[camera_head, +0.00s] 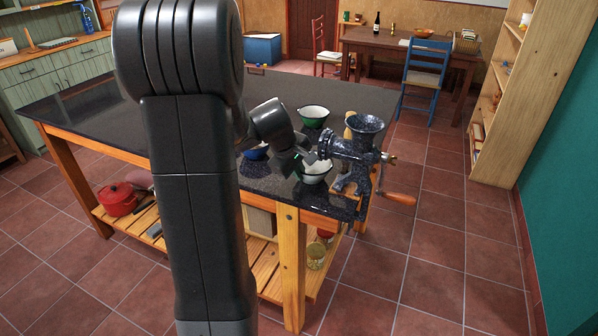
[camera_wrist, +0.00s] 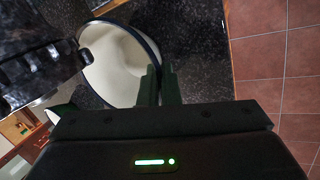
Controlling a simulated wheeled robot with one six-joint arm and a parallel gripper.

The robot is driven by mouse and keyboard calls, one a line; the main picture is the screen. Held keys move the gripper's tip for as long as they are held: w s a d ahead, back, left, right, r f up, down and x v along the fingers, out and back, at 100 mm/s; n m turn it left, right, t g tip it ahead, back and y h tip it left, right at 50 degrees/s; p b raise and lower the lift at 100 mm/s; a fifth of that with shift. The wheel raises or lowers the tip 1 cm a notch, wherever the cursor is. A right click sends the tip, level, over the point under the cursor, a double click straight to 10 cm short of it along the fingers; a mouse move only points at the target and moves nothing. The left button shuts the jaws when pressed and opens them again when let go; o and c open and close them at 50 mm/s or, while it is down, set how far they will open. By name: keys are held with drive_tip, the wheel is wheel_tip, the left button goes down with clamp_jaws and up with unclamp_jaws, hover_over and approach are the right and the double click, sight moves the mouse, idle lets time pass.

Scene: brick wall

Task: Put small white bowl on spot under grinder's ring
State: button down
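The small white bowl (camera_head: 316,177) with a dark rim is at the dark table's near right end, beside and partly below the grinder. The speckled dark grinder (camera_head: 352,150) is at that table edge, its wooden handle to the right. My gripper (camera_head: 304,163) is at the bowl's left side. In the wrist view, the fingers of my gripper (camera_wrist: 161,86) are close together with the rim of the bowl (camera_wrist: 112,68) between them. The grinder's ring (camera_wrist: 35,72) overlaps the bowl's left side there. The spot and the bowl's underside are hidden.
A green-rimmed white bowl (camera_head: 313,116) stands farther back on the table (camera_head: 295,90). A blue bowl (camera_head: 256,153) is to the left, partly hidden by my arm. The grinder's wooden handle (camera_head: 398,198) juts over the floor. The table's far left top is clear.

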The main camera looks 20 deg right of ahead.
drive_tip(key=c, duration=1.6)
unclamp_jaws()
drive_tip(key=shift+f, duration=0.1)
drive_tip(key=shift+c, duration=0.2)
drive_tip(key=shift+a+r, duration=0.1)
drive_tip(key=shift+r, duration=0.2)
drive_tip(key=v, duration=1.1)
drive_tip(key=shift+s+a+r, duration=0.15)
drive_tip(key=shift+a+r, duration=0.05)
drive_tip(key=shift+r, duration=0.1)
